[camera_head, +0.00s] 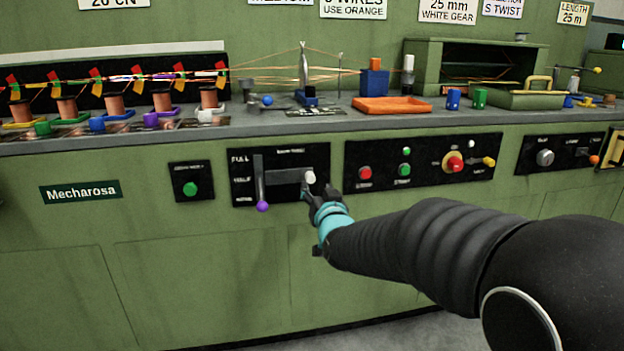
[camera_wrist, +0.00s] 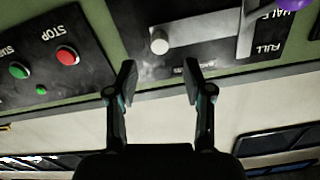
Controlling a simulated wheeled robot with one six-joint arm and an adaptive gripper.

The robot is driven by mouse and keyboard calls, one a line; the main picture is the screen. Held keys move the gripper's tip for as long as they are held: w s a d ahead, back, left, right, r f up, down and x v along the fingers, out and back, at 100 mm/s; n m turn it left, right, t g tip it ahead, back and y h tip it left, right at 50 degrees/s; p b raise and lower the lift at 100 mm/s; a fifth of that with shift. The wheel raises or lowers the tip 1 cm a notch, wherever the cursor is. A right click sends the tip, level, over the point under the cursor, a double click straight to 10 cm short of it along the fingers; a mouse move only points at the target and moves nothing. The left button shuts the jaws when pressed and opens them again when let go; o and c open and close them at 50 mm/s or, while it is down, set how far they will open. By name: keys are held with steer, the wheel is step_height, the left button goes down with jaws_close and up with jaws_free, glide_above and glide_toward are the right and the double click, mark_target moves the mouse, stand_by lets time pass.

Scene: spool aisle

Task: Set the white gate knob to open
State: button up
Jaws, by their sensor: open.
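The white gate knob (camera_head: 310,176) is a short white cylinder at the right end of a grey horizontal bar on a black panel (camera_head: 242,199). The knob also shows in the wrist view (camera_wrist: 159,42), where the panel appears upside down. My gripper (camera_head: 317,190) is just in front of and slightly below the knob in the head view. In the wrist view my gripper (camera_wrist: 160,78) is open, its two fingers apart with nothing between them. The knob lies beyond the fingertips, roughly centred on the gap; contact is not seen.
A lever with a purple ball (camera_head: 262,206) hangs left of the bar on the same panel. To the right, another panel has a red button (camera_head: 365,173) and a green button (camera_head: 404,170). Copper spools (camera_head: 112,106) and an orange tray (camera_head: 392,105) sit on the counter above.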

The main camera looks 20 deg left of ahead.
mark_target(312, 179)
steer(key=x, duration=0.7)
jaws_close()
